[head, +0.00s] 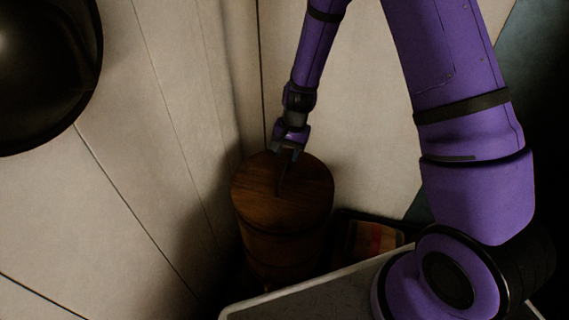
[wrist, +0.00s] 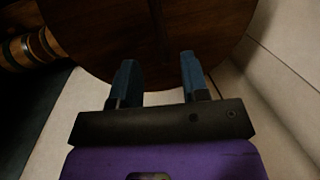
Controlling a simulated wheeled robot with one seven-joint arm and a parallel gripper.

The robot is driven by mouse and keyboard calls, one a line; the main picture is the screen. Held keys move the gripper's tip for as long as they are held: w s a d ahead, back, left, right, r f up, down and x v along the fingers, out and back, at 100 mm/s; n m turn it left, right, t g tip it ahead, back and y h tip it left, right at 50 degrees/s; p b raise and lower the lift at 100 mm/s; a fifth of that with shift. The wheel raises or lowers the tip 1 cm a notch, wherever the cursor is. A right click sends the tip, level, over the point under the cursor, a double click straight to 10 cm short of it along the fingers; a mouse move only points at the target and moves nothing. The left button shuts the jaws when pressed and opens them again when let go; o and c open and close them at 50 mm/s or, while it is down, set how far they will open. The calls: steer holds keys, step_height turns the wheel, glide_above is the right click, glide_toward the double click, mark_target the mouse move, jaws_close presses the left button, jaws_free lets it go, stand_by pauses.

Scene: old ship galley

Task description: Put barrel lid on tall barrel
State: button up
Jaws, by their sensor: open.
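The round brown wooden barrel lid (head: 305,190) lies on top of the tall barrel (head: 275,252) in the corner. It looks level, and its edge roughly matches the barrel's outline. My gripper (head: 287,153) is at the lid's far edge, pointing down. In the wrist view my gripper (wrist: 158,68) is open with nothing between its two blue-grey fingers. The lid (wrist: 110,35) fills the upper part of that view, with a dark line across it. I cannot tell whether the fingertips touch the lid. The barrel's lower part is in shadow.
Pale plank walls (head: 130,170) meet right behind the barrel. A dark-framed box with coloured items (head: 372,238) stands to the barrel's right. A large black round object (head: 45,65) is at the upper left. A light-edged surface (head: 310,297) lies in front.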

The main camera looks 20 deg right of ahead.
steer(key=shift+d+r, duration=0.15)
steer(key=shift+r, duration=0.7)
steer(key=shift+d+r, duration=0.15)
steer(key=shift+r, duration=0.7)
steer(key=s+d+r+n+t, duration=0.15)
steer(key=s+r, duration=0.25)
steer(key=r, duration=0.7)
steer(key=s+d+r+n+t, duration=0.1)
steer(key=s+d+r+n, duration=0.3)
steer(key=r, duration=0.8)
steer(key=s+d+r+t, duration=0.1)
steer(key=s+r, duration=0.2)
steer(key=s, duration=0.3)
steer(key=s+d+r+h, duration=0.1)
steer(key=s+r, duration=0.3)
steer(key=s, duration=0.3)
steer(key=s+d+r+n+t+h, duration=0.1)
steer(key=s+d+r, duration=0.1)
steer(key=s, duration=0.5)
steer(key=shift+r+t, duration=0.35)
steer(key=shift+r, duration=0.5)
